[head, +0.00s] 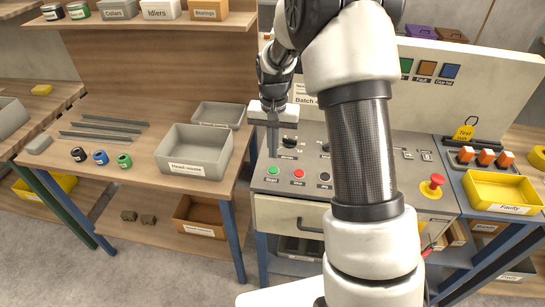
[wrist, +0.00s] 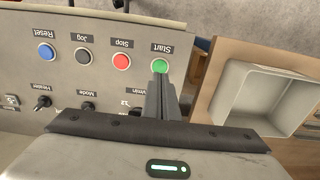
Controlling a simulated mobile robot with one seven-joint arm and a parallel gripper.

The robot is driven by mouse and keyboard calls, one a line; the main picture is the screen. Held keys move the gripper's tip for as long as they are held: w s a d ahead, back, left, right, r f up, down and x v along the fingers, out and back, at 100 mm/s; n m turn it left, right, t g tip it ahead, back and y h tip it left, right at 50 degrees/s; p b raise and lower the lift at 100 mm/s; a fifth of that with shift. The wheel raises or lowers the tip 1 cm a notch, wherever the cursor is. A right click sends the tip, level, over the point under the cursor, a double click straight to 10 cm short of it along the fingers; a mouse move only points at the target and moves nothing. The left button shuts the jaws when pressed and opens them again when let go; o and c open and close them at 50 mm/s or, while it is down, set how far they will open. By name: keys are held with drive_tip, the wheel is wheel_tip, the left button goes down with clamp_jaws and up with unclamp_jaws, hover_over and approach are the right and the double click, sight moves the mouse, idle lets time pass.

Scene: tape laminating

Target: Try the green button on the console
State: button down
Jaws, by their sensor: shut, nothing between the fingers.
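The green button (head: 273,170), labelled Start, sits at the front left of the grey console (head: 262,185). It also shows in the wrist view (wrist: 160,66), at the tips of my fingers. My gripper (head: 272,152) points down over the console with its fingers together and empty. In the wrist view the fingertips (wrist: 160,76) overlap the near edge of the green button. I cannot tell whether they touch it or hover just above it.
A red Stop button (head: 299,173) and a dark Jog button (head: 324,177) sit right of the green one. Several black knobs stand behind. A red emergency knob (head: 433,184) is at the right. A grey bin (head: 194,152) stands on the bench to the left.

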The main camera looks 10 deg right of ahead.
wheel_tip(320, 180, up, 8)
drive_tip(key=shift+f, duration=0.2)
drive_tip(key=shift+w, duration=0.1)
idle(0.5)
drive_tip(key=s+r+n+t+p, duration=0.2)
drive_tip(key=s+r+t, duration=0.1)
drive_tip(key=s+r, duration=1.1)
drive_tip(key=s+r+n+t+p, duration=0.2)
drive_tip(key=s+r, duration=0.2)
drive_tip(key=s, duration=0.8)
drive_tip(key=shift+s+a+n, duration=0.3)
drive_tip(key=shift+s, duration=0.1)
